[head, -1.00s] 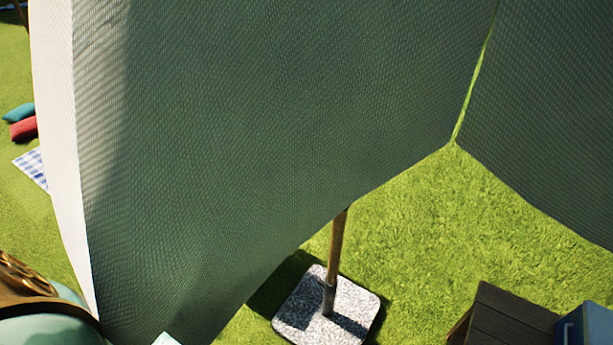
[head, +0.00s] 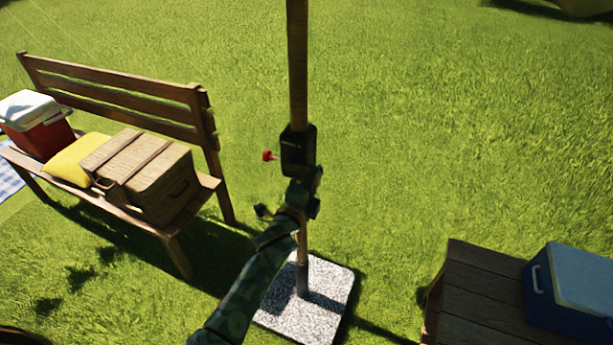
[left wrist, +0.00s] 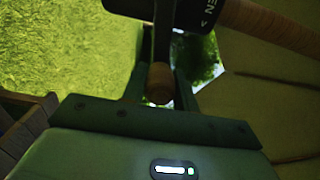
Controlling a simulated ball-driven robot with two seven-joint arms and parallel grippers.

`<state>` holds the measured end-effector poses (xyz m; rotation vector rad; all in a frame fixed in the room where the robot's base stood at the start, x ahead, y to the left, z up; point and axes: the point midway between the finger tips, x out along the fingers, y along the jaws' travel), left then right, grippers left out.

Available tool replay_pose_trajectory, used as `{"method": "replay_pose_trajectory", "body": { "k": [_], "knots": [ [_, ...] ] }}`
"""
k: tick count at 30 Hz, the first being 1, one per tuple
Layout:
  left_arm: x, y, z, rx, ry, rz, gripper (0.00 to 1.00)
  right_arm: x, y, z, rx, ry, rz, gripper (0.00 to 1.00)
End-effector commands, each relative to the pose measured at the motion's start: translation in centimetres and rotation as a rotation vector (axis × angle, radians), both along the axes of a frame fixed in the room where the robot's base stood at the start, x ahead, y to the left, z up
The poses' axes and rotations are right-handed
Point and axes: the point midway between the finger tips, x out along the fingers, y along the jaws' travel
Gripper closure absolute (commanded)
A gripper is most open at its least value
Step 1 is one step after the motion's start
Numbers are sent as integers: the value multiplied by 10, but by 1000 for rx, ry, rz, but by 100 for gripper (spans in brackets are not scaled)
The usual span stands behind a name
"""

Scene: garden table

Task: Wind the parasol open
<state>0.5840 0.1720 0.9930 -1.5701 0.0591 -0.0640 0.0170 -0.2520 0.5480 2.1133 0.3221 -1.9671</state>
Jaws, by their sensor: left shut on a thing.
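The parasol's wooden pole (head: 298,75) stands upright in a speckled stone base (head: 325,285). A black crank housing (head: 297,152) sits on the pole, with a small red knob at its left (head: 268,155). My left gripper (head: 303,190) is just below the housing, in front of the pole. In the left wrist view its fingers are shut on the wooden crank handle knob (left wrist: 159,84), under the lettered black housing (left wrist: 190,14). The canopy is out of the head view; a dark ribbed surface at the right of the wrist view may be its underside (left wrist: 265,110). My right gripper is not in view.
A wooden bench (head: 120,100) at left holds a wicker hamper (head: 145,175), a yellow cushion (head: 78,160) and a red-and-white cooler (head: 38,120). A wooden table (head: 475,300) with a blue cooler (head: 575,290) stands at lower right. Grass behind the pole is clear.

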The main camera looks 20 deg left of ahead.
Motion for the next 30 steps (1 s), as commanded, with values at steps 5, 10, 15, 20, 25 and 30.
{"method": "replay_pose_trajectory", "body": {
  "k": [5, 10, 15, 20, 25, 30],
  "knots": [
    [-1, 0, -36, 0, 9, -1, 92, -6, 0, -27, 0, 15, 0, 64],
    [0, 7, -57, 2, 10, 0, 92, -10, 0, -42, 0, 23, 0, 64],
    [0, 20, -74, 4, 11, 0, 92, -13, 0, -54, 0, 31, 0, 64],
    [2, 37, -89, 3, 9, 1, 92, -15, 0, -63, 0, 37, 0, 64],
    [4, 60, -99, 5, 9, 1, 92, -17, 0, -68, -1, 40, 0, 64],
    [6, 84, -100, 6, 9, 2, 92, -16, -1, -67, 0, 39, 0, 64]
  ]
}}
